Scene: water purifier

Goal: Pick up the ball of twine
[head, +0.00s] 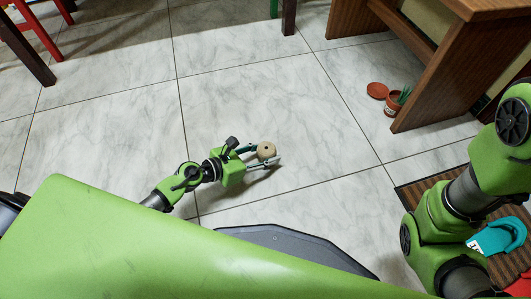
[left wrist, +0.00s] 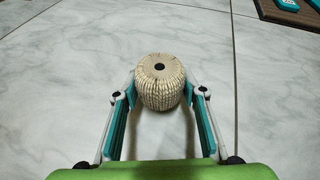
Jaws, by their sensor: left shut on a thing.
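The ball of twine (head: 266,150) is a small beige wound roll with a dark hole in its top, above the tiled floor in the head view. My left gripper (head: 264,156) has its two fingers on either side of it. In the left wrist view the twine (left wrist: 160,82) is upright between the fingertips of the left gripper (left wrist: 160,98), which is shut on it. I cannot tell from these views how high it is above the floor. My right gripper is not in view; only green links of my right arm show at the right.
A wooden desk (head: 437,75) stands at the upper right, with a terracotta pot (head: 394,104) and a round terracotta saucer (head: 377,90) beside it. A brown mat (head: 419,190) with a teal object (head: 497,236) lies at the right. The tiles around the twine are clear.

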